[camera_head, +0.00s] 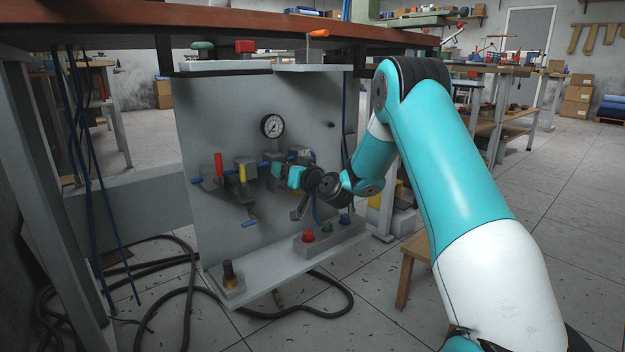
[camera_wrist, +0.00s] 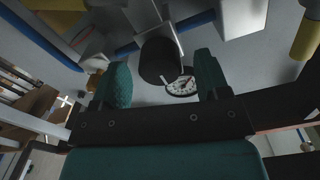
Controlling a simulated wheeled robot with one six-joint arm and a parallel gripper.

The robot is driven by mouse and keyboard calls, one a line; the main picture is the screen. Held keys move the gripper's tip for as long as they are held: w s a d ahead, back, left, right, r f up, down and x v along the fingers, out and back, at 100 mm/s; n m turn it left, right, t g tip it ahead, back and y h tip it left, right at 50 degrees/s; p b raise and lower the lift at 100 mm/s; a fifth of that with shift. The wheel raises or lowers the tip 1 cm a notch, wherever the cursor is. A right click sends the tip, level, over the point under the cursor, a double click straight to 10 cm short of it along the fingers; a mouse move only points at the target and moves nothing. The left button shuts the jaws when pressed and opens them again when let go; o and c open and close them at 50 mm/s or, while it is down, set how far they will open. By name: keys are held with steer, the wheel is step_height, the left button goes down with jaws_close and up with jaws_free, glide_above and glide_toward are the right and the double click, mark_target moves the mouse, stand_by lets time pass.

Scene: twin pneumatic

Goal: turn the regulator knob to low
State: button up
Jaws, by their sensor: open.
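The regulator knob (camera_wrist: 160,62) looks like a dark, round knob on a light grey block in the wrist view. My gripper (camera_wrist: 160,58) is open, with one teal fingertip on each side of the knob. I see gaps beside the knob and cannot tell that either finger touches it. The pressure gauge (camera_wrist: 182,86) shows partly behind the knob. In the head view my gripper (camera_head: 285,175) is at the valve row on the grey panel (camera_head: 200,120), below the gauge (camera_head: 272,126). It hides the knob there. No low mark is readable.
Red (camera_head: 218,165) and yellow (camera_head: 243,172) handles stand left of my gripper on the blue pipe. A blue lever (camera_head: 250,224) hangs below. A red button (camera_head: 308,236) and a green one (camera_head: 327,228) sit on the ledge. The wooden tabletop (camera_head: 120,20) overhangs the panel.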

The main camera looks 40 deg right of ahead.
steer(key=s+b, duration=0.2)
steer(key=s, duration=1.3)
steer(key=shift+d, duration=0.25)
